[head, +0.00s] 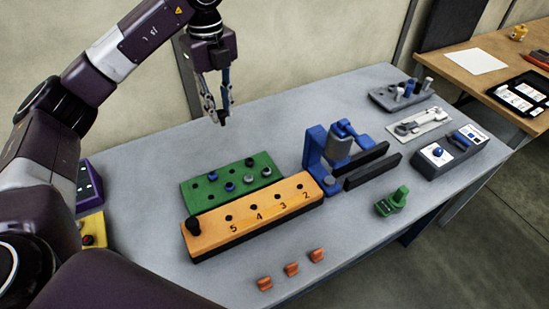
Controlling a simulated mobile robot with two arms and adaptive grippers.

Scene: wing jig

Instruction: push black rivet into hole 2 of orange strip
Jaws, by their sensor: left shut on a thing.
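The orange strip (215,232) lies on the grey table, with the numbers 5, 4, 3 and 2 beside its dark holes. Hole 2 (301,187) is near the strip's right end and looks empty. My left gripper (222,117) points down, high above the area behind the green block, apart from the strip. It is shut on a small dark thing at its fingertips, which looks like the black rivet (224,123). The rivet is small and partly hidden by the fingers. My right gripper is not in view.
A green block (204,199) with blue, grey and black rivets lies behind the strip. A blue clamp-like device (314,152) with dark bars stands at the strip's right end. Several orange pieces (291,269) lie in front. A green device (392,203) stands right.

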